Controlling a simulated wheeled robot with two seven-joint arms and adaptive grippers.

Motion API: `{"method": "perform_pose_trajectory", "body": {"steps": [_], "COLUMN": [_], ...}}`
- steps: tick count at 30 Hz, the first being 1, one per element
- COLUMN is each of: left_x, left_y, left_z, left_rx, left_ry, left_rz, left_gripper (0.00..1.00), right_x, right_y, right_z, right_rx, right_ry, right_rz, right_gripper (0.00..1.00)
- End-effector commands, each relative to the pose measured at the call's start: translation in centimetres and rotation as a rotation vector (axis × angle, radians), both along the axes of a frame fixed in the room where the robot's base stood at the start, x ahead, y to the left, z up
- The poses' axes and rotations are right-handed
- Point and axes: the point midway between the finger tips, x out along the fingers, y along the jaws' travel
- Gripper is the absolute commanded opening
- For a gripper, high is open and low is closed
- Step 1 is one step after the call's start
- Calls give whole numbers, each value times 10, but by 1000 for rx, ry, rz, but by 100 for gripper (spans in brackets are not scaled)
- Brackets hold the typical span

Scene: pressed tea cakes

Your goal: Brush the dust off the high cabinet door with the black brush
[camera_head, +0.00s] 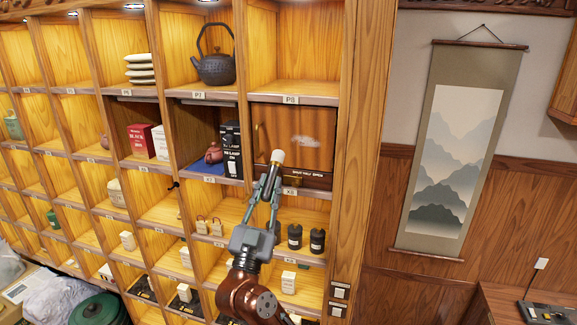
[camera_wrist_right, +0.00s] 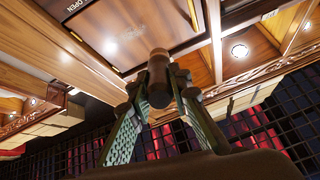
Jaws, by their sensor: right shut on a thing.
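The high cabinet door (camera_head: 279,130) is a brown wooden panel in the upper right compartment of the shelf. A pale dust patch (camera_head: 305,141) lies on its right half; a light smear (camera_wrist_right: 128,34) shows on the panel in the right wrist view. My right gripper (camera_head: 271,172) is in front of the door's lower part, shut on the brush. The brush shows a pale rounded end (camera_head: 278,156) in the head view and a brown round body (camera_wrist_right: 158,66) in the wrist view; no black shows clearly. I cannot tell whether it touches the door. My left gripper is out of view.
Wooden shelf dividers surround the door. A dark teapot (camera_head: 215,67) stands up left, and a black box (camera_head: 232,148) stands just left of the door. Small dark jars (camera_head: 317,241) stand below. A hanging scroll (camera_head: 455,150) is on the wall at right.

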Motion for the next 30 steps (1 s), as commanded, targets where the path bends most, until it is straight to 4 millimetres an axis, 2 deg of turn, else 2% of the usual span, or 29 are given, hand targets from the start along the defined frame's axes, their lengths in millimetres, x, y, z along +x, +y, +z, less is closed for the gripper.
{"method": "perform_pose_trajectory", "body": {"steps": [5, 19, 30], "left_x": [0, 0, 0], "left_y": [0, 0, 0], "left_z": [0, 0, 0], "left_rx": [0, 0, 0], "left_ry": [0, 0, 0], "left_rz": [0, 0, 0], "left_gripper": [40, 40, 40], "right_x": [11, 58, 71], "right_y": [-4, -19, -24], "right_z": [1, 7, 9], "right_rx": [-1, 0, 1], "right_ry": [1, 3, 4], "right_rz": [-2, -2, 0], "right_gripper": [0, 0, 0]}}
